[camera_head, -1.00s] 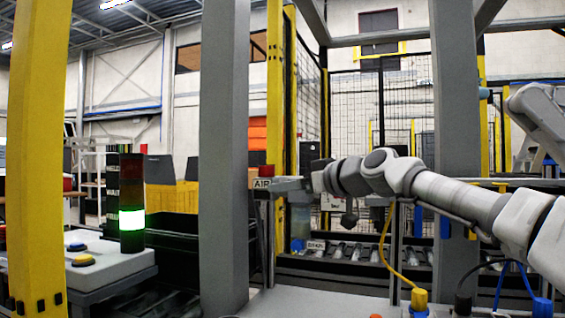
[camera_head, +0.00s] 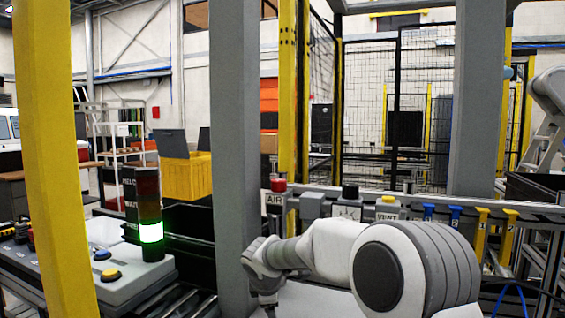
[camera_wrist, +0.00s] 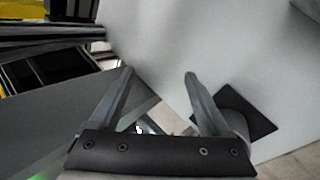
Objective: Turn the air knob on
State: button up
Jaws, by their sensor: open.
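The air knob (camera_head: 278,185) is a small red knob at the left end of a grey rail, with a white AIR label (camera_head: 274,200) just below it. My gripper (camera_head: 268,306) hangs low at the bottom edge of the head view, below the knob and apart from it. In the wrist view my gripper (camera_wrist: 158,78) has its two fingers spread with nothing between them. The air knob cannot be made out in the wrist view.
Right of the AIR label are a black knob (camera_head: 349,190) and a yellow knob over a VENT label (camera_head: 388,212). A grey post (camera_head: 234,150) stands left of the AIR label. A lit stack light (camera_head: 151,232) and a button panel (camera_head: 125,272) are further left.

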jog(key=shift+s+r+n+h+p, duration=0.25)
jog(key=shift+r+n+h+p, duration=0.35)
jog(key=shift+r+p, duration=0.1)
notch_tip(320, 180, up, 4)
jog(key=n+t+h+p, duration=0.2)
jog(key=n+h+p, duration=0.1)
jog(key=p, duration=0.1)
jog(key=n+t+h+p, duration=0.2)
jog(key=n+t+p, duration=0.6)
jog(key=n+p, duration=0.15)
send_near(279, 185)
jog(key=shift+m+y, duration=0.25)
jog(key=shift+y, duration=0.05)
jog(key=p+x, duration=0.1)
jog(key=x, duration=0.8)
jog(key=r+p+x, duration=0.1)
jog(key=x, duration=0.4)
jog(key=shift+w+a+p, duration=0.1)
jog(key=shift+w+p, duration=0.25)
jog(key=shift+w, duration=0.1)
jog(key=shift+f, duration=0.1)
grip_shut()
